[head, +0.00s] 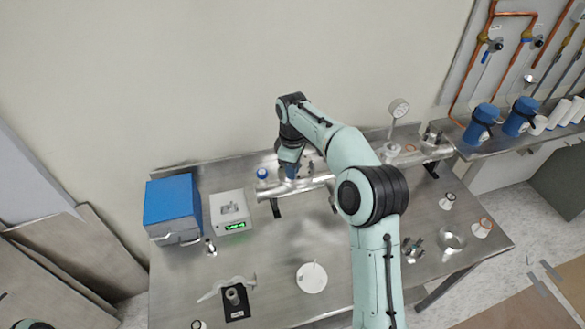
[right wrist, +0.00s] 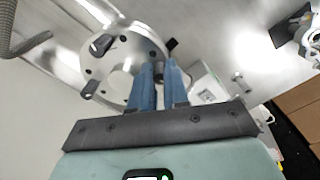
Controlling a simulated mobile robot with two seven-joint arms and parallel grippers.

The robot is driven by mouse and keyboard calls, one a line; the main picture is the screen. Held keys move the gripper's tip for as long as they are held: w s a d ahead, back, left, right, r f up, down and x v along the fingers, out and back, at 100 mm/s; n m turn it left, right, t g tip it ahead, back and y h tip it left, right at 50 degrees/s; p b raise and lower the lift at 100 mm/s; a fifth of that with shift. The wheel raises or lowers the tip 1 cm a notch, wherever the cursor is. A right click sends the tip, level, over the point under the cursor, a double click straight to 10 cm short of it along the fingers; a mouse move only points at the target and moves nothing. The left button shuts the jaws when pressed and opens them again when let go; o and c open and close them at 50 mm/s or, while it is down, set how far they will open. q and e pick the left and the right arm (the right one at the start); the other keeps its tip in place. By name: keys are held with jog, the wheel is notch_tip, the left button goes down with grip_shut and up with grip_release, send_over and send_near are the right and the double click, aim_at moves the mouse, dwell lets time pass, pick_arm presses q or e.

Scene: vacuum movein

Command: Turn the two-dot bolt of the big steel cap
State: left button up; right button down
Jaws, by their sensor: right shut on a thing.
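The big steel cap (right wrist: 122,55) is a round, shiny flange in the right wrist view. Dark bolts (right wrist: 102,44) and small holes show around its face. My right gripper (right wrist: 161,66) has its two blue fingers at the cap's right-hand part, close together and shut on what seems to be a bolt there. The fingers mostly hide that bolt, and its dots cannot be read. In the head view my right gripper (head: 290,170) reaches down to the steel pipe (head: 312,183) at the back of the bench. My left gripper is not in view.
On the bench (head: 270,268) stand a blue box (head: 172,204), a white device with a green display (head: 230,212), a blue-capped bottle (head: 262,173) and a white disc (head: 312,278). A gauge (head: 399,108) rises at the back right. Bare steel lies around the disc.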

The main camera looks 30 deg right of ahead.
jog(key=m, duration=1.2)
jog(key=shift+m, duration=0.4)
jog(key=m, duration=1.2)
jog(key=c, duration=1.1)
grip_release()
